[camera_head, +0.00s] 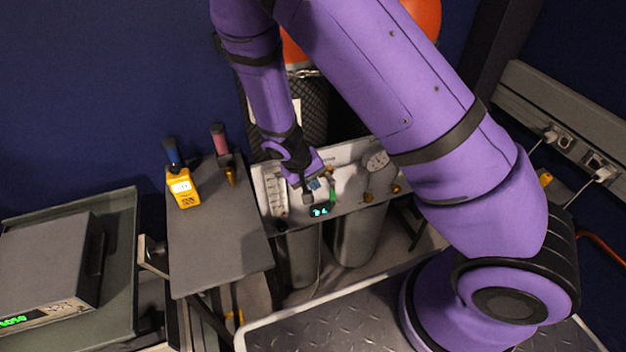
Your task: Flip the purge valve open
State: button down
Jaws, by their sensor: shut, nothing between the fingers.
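My gripper (308,196) is at the front of a light panel (345,198) and looks shut, with nothing seen between its fingers. A small blue part (315,184) and a green part (332,194) show right beside the fingertips. I cannot tell which of them is the purge valve or how its handle is turned, as the wrist and fingers cover part of that area. Whether the fingers touch either part is unclear. A lit display (320,211) sits just below the fingertips.
The panel also carries a round gauge (377,160) and brass fittings (368,197). Grey cylinders (357,238) stand under it. To the left, a grey shelf (218,250) holds a yellow meter (183,189). A grey instrument box (45,265) is farther left. My upper arm hides the panel's upper right.

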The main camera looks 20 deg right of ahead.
jog(key=x, duration=0.7)
jog(key=shift+f, duration=0.1)
jog(key=shift+d+f+h, duration=0.1)
jog(key=shift+d+h, duration=0.15)
jog(key=shift+h, duration=0.45)
dwell(0.3)
